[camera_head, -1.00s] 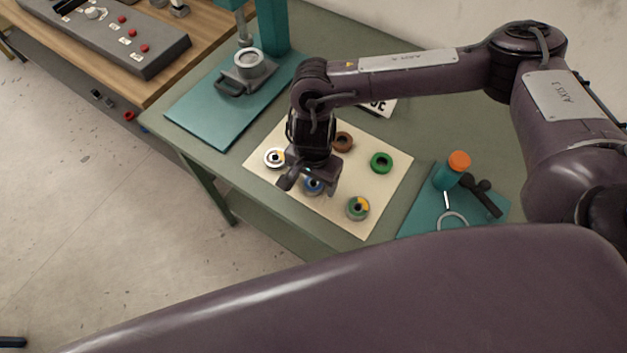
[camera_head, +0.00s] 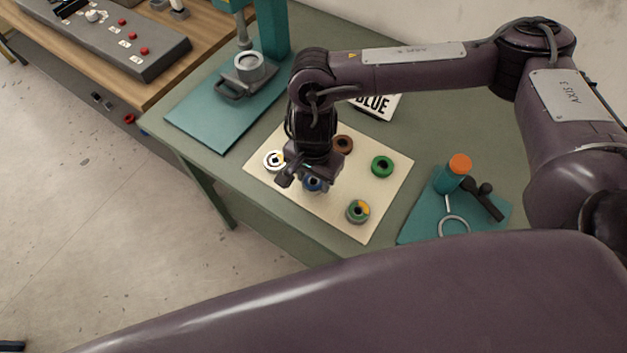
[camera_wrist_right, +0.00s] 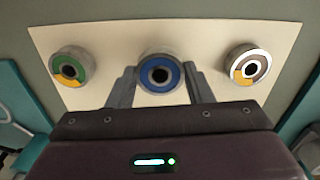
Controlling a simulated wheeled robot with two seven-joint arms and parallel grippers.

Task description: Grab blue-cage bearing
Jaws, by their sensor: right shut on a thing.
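The blue-cage bearing (camera_head: 313,184) is on the cream mat (camera_head: 388,206), partly hidden by my right gripper in the head view. In the right wrist view the blue-cage bearing (camera_wrist_right: 160,72) is a grey ring with a blue inner ring and dark centre. My right gripper (camera_head: 303,182) is over it, with one finger on each side, shut on it; the fingers also show in the right wrist view (camera_wrist_right: 161,82). It seems to be at mat level; I cannot tell whether it is lifted. My left gripper is not in view.
A teal press (camera_head: 243,75) stands left. A teal mat with an orange-capped bottle (camera_head: 452,173) is right. A "BLUE" sign (camera_head: 375,106) stands behind.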

